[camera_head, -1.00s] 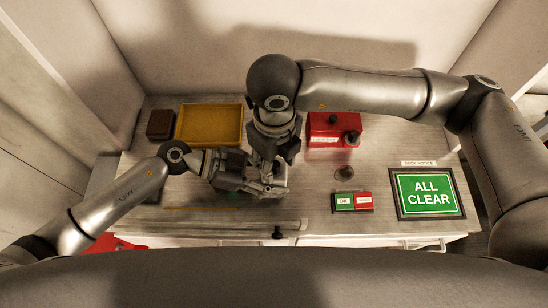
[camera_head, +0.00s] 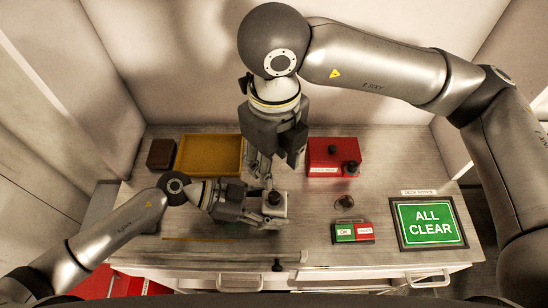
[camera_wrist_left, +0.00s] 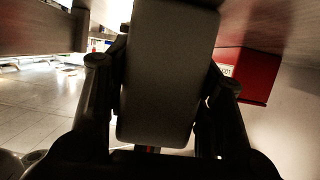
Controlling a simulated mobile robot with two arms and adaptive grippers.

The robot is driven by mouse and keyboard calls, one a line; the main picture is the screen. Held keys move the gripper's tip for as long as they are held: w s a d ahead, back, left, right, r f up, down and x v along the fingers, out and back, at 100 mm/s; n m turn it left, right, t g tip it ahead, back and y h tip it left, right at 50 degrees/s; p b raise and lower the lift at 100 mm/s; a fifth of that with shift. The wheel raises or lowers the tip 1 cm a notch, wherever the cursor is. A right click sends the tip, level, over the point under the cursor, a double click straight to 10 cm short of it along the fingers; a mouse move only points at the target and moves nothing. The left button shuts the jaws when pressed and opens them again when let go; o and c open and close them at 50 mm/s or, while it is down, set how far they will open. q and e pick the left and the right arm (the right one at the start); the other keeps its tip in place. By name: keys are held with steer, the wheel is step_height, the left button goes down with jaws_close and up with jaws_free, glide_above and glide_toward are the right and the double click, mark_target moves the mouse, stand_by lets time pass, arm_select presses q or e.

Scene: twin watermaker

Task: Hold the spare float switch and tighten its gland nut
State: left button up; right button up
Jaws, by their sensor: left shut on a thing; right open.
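The float switch (camera_head: 281,210) shows in the head view as a pale block with a black round gland nut (camera_head: 274,198) on top. My left gripper (camera_head: 268,212) is shut on the block from the left, at the middle of the bench. In the left wrist view the held body (camera_wrist_left: 168,70) is a dark grey block between the two fingers; its nut is not visible there. My right gripper (camera_head: 262,172) points down just above and behind the nut. It is open and appears apart from the nut.
A yellow tray (camera_head: 183,171) and a brown block (camera_head: 161,153) lie at back left. A red box (camera_head: 322,157) with black knobs stands behind right. A small round item (camera_head: 345,203), a green-and-red box (camera_head: 344,235) and an ALL CLEAR sign (camera_head: 431,222) are to the right.

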arm_select(q)
steer(key=o, duration=1.4)
steer(key=shift+c, duration=0.2)
steer(key=shift+a, duration=0.1)
